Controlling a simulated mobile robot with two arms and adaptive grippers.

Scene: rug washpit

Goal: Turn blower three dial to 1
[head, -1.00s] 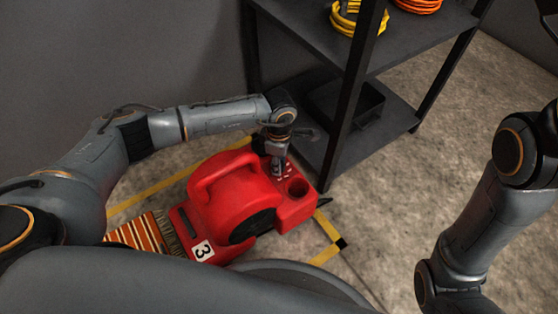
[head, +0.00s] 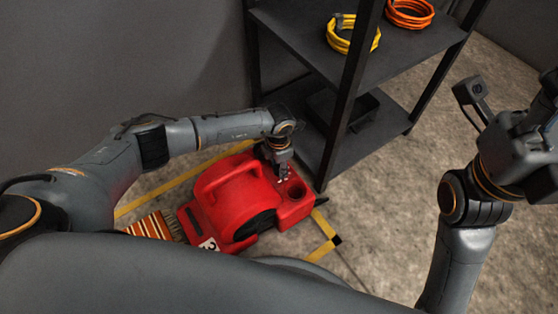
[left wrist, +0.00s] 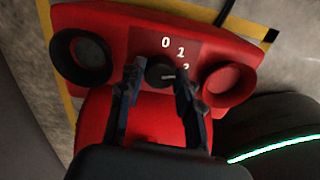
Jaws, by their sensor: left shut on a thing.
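The red blower (head: 232,196) stands on the floor, its number label partly cut off by my body at the bottom. My left gripper (head: 283,178) reaches down onto its control end. In the left wrist view the black dial (left wrist: 158,70) sits between the two fingers of my left gripper (left wrist: 158,78), which is shut on it. The numerals 0 and 1 show on the panel (left wrist: 148,40); a 2 is partly hidden by the right finger. The dial's pale mark points right, toward that finger. My right gripper (head: 540,135) is at the right edge, its fingers unclear.
A dark shelf rack (head: 345,95) stands close behind the blower, with a yellow cable coil (head: 352,48), an orange coil (head: 409,14) and a dark bin (head: 362,110). A striped rug (head: 152,226) lies left of the blower. Open floor lies to the right.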

